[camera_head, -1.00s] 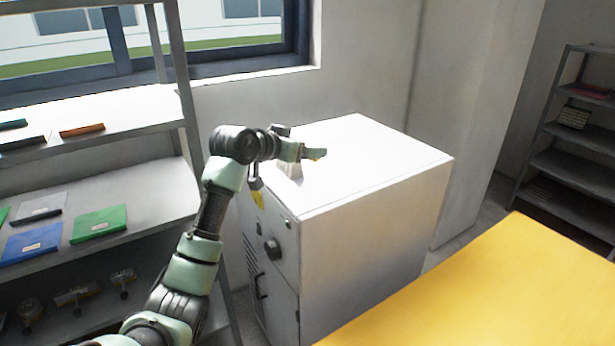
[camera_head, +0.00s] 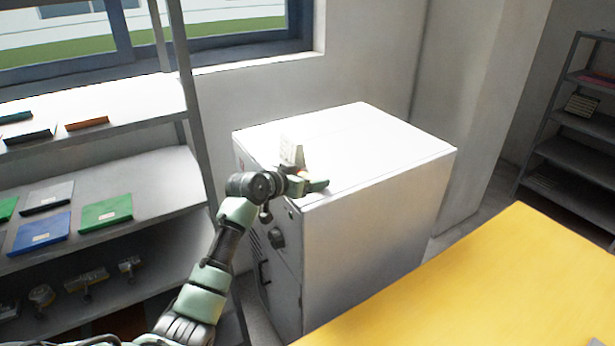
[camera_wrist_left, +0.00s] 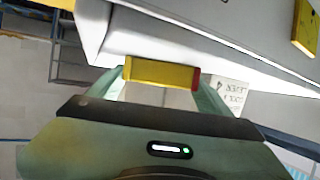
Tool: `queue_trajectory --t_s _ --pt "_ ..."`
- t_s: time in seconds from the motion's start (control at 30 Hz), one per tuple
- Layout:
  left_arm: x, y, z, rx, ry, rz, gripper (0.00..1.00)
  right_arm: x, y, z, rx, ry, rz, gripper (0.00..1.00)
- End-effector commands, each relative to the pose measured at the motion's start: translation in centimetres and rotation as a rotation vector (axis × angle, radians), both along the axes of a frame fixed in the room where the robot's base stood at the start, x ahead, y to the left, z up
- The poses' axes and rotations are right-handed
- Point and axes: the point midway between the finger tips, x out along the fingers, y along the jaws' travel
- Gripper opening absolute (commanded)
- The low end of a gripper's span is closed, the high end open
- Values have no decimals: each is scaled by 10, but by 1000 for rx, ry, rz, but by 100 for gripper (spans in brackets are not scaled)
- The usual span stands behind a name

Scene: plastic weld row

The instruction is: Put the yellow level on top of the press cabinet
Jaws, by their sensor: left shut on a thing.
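The press cabinet (camera_head: 380,150) is a white box with a flat top, a knob and a handle on its front. My left gripper (camera_head: 312,184) is at the cabinet's near front edge, by the top. In the left wrist view, my left gripper (camera_wrist_left: 160,85) is shut on the yellow level (camera_wrist_left: 158,71), a short yellow bar with a red end, held crosswise between the fingers. The level is mostly hidden in the head view. I cannot tell whether it touches the cabinet. My right gripper is not in view.
A small white card (camera_head: 291,152) with print stands on the cabinet top just beyond my gripper. Most of the top is clear. A yellow table (camera_head: 500,290) lies at the front right. A shelf (camera_head: 150,180) with folders stands at left, another (camera_head: 570,150) at far right.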

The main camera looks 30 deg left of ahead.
Motion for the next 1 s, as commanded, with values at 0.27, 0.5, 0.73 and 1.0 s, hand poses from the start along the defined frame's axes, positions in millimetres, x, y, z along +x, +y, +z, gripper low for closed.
queue_trajectory --t_s 0.27,0.5,0.73,1.0 --pt "0 0 -1 0 0 0 100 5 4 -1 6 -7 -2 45" --pt "-5 2 2 2 -1 0 100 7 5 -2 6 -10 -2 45" --pt "-39 7 14 5 -3 1 100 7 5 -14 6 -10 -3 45" --pt "-86 12 34 6 -2 0 100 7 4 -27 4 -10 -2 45"
